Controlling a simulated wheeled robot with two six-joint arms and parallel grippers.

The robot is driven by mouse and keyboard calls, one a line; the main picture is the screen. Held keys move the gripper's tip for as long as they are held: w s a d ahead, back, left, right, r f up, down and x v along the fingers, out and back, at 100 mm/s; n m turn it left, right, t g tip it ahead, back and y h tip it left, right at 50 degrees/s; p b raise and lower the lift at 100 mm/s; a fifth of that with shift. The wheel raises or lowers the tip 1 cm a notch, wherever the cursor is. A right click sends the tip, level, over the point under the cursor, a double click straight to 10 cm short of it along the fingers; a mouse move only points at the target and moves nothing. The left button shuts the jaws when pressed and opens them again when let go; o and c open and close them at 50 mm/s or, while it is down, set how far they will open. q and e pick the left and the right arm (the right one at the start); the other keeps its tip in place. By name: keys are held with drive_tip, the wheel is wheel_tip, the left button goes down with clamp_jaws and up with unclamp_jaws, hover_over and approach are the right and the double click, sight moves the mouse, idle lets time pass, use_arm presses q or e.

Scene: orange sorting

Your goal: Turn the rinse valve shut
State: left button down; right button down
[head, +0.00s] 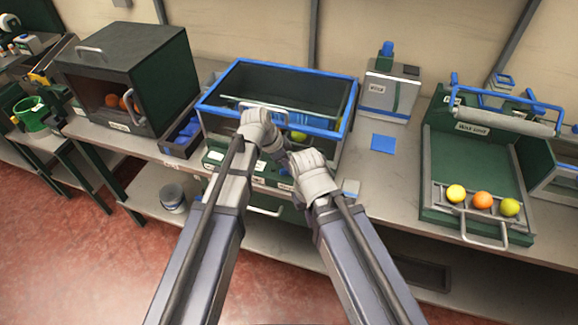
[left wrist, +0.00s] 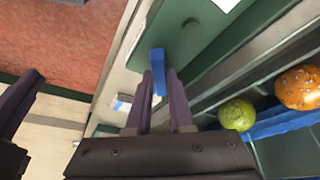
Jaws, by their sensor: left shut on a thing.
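The rinse valve shows as a blue bar-shaped handle (left wrist: 158,58) on a green panel in the left wrist view. My left gripper (left wrist: 159,88) is shut on this handle, with one dark finger on each side of it. In the head view my arms hide the handle and the left fingertips. The blue-rimmed tub (head: 347,118) stands behind my wrists, with its green labelled front panel (head: 214,157) partly covered. My right gripper (left wrist: 18,105) shows in part at the left edge of the left wrist view, apart from the valve; its jaw opening is unclear.
An orange (left wrist: 298,88) and a greenish fruit (left wrist: 236,114) lie beside the panel. A dark box (head: 135,70) stands left. A labelled dispenser (head: 388,92) and blue square (head: 383,143) are right of the tub. A green tray (head: 440,150) with several fruits stands farther right.

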use_arm(q)
drive_tip(key=shift+m, duration=0.6)
drive_tip(key=shift+g, duration=0.3)
drive_tip(key=c, duration=0.8)
unclamp_jaws()
drive_tip(key=p+v, duration=0.7)
drive_tip(key=v, duration=0.1)
drive_tip(key=shift+f, duration=0.1)
drive_tip(key=shift+c, duration=0.2)
